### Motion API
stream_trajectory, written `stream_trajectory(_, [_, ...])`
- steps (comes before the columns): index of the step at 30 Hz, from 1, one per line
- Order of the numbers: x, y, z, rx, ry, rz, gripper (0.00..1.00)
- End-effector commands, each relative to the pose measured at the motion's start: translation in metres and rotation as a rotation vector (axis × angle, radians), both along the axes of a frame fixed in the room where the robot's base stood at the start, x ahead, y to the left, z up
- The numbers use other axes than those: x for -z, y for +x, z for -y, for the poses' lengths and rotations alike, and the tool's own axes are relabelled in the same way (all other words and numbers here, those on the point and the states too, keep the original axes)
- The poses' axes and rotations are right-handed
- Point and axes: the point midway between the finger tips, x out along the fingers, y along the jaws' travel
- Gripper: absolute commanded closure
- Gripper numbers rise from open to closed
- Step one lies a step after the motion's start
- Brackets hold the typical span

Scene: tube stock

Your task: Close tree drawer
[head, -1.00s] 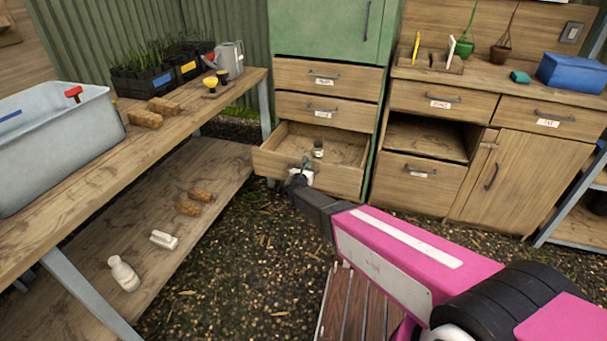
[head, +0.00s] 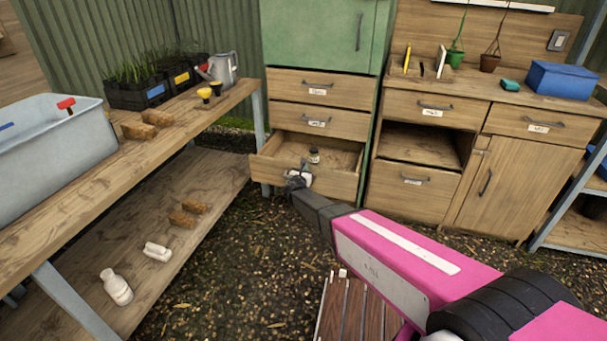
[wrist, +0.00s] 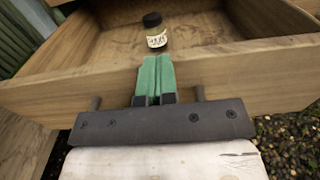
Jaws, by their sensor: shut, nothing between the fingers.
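The open drawer (head: 335,183) is the lowest of three under the green cabinet door, pulled out towards me. A small dark-capped jar with a pale label (head: 313,156) stands upright inside it; the jar also shows in the wrist view (wrist: 155,30). My gripper (head: 300,172) is at the drawer's front panel. In the wrist view its green fingers (wrist: 155,76) are closed together with nothing between them, against or just over the panel (wrist: 235,85). The handle's ends show on either side of the fingers. The drawer's label is mostly hidden by my gripper.
Two shut drawers (head: 321,89) sit above the open one. The wooden bench (head: 110,165) stands left, with a grey tub (head: 55,150) on top and a white bottle (head: 116,287) below. A wooden cabinet (head: 512,183) stands right. Gravel floor (head: 240,270) lies between.

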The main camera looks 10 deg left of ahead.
Motion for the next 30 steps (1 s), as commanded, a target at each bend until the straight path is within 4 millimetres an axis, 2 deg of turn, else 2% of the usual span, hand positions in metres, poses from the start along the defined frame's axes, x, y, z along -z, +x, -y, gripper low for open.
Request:
stream_trajectory(1, [0.002,0.016,-0.001,0.001,0.0,0.001,1.0])
stream_trajectory(18, [0.001,0.168,0.012,0.002,0.001,0.001,1.0])
stream_trajectory(24, [0.002,0.205,0.015,0.001,0.0,0.0,1.0])
stream_trajectory(30, [0.001,0.226,0.017,0.0,0.0,0.0,1.0])
